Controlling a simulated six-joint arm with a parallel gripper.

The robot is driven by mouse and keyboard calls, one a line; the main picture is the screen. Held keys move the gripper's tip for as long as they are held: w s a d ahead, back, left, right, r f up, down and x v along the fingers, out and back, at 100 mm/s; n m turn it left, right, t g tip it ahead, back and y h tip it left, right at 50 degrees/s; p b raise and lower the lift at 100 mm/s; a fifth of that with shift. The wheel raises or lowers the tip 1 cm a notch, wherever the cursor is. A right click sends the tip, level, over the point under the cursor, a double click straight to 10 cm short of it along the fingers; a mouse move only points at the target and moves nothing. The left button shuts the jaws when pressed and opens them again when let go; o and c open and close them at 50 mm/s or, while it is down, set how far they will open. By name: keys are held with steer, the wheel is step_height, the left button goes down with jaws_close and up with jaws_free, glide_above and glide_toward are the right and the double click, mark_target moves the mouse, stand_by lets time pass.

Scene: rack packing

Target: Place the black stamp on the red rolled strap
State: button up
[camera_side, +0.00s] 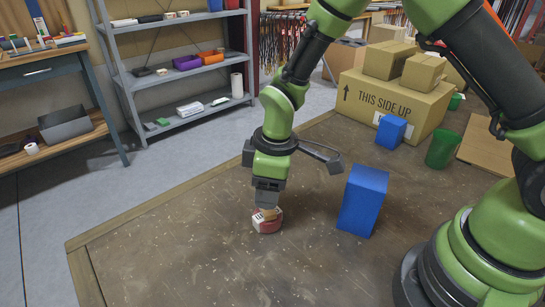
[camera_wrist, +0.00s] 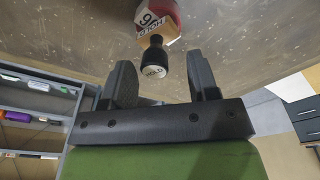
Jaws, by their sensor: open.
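The red rolled strap (camera_side: 267,227) lies on the brown table, below my gripper (camera_side: 267,204). Its red side and white printed label also show at the top of the wrist view (camera_wrist: 171,8). The black stamp (camera_wrist: 155,58) has a dark handle with a pale, marked end and a tan base, and its handle end points toward my gripper. The stamp appears to stand on the strap, base against it. In the wrist view my gripper (camera_wrist: 163,82) is open, with one finger on each side of the stamp's handle and gaps showing. In the side view the gripper hides most of the stamp.
A tall blue box (camera_side: 362,201) stands right of my gripper. A smaller blue box (camera_side: 391,131), a green cup (camera_side: 442,150) and stacked cardboard boxes (camera_side: 395,98) stand farther back. The table is bare left and in front of the strap. Grey shelves (camera_side: 184,118) are beyond the table.

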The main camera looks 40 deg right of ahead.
steer(key=s+d+r+m+t+y, duration=0.1)
steer(key=s+d+r+m+t, duration=0.2)
steer(key=r, duration=0.7)
steer(key=s+d+r+m, duration=0.25)
steer(key=s+r, duration=0.25)
steer(key=r, duration=0.6)
steer(key=s+d+r+m+t, duration=0.2)
steer(key=s+m+t, duration=0.1)
steer(key=s+m, duration=0.4)
steer(key=s, duration=0.2)
steer(key=shift+s+r, duration=0.15)
steer(key=shift+s, duration=0.15)
